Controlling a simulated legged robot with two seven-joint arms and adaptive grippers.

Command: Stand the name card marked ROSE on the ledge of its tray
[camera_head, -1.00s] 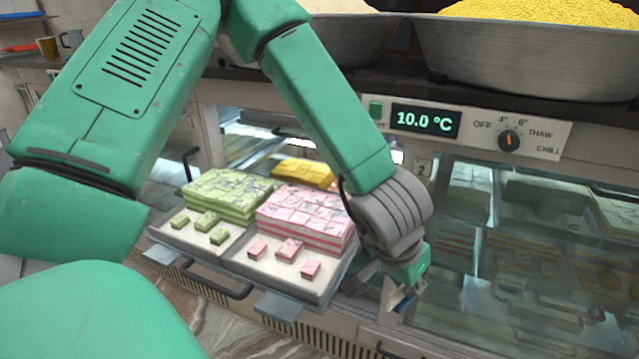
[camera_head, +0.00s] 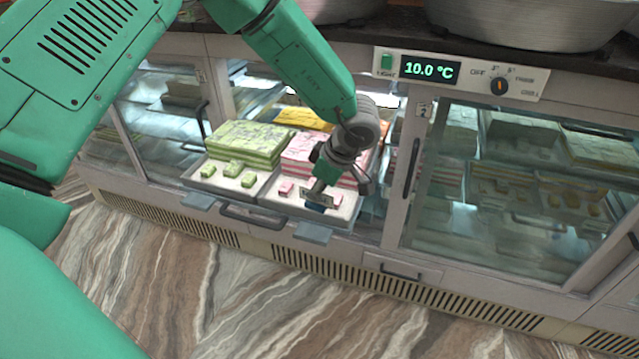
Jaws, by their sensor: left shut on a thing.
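My left gripper (camera_head: 318,197) hangs over the front of the tray of pink sweets (camera_head: 345,213). It is shut on a small pale card (camera_head: 316,194), partly hidden by the fingers. I cannot read any marking on the card. The card is above the tray front, apart from the ledge as far as I can tell. A flat grey ledge (camera_head: 313,233) juts from the front edge of the pink tray, and it looks empty. The pink sweets (camera_head: 300,150) are stacked at the back, with loose pieces in front, partly hidden by the gripper. My right gripper is not in view.
A tray of green sweets (camera_head: 262,187) stands just left of the pink one, with its own empty ledge (camera_head: 197,201). A handle (camera_head: 250,217) runs below them. A door frame (camera_head: 408,180) and closed glass stand to the right. The marbled floor (camera_head: 230,290) is clear.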

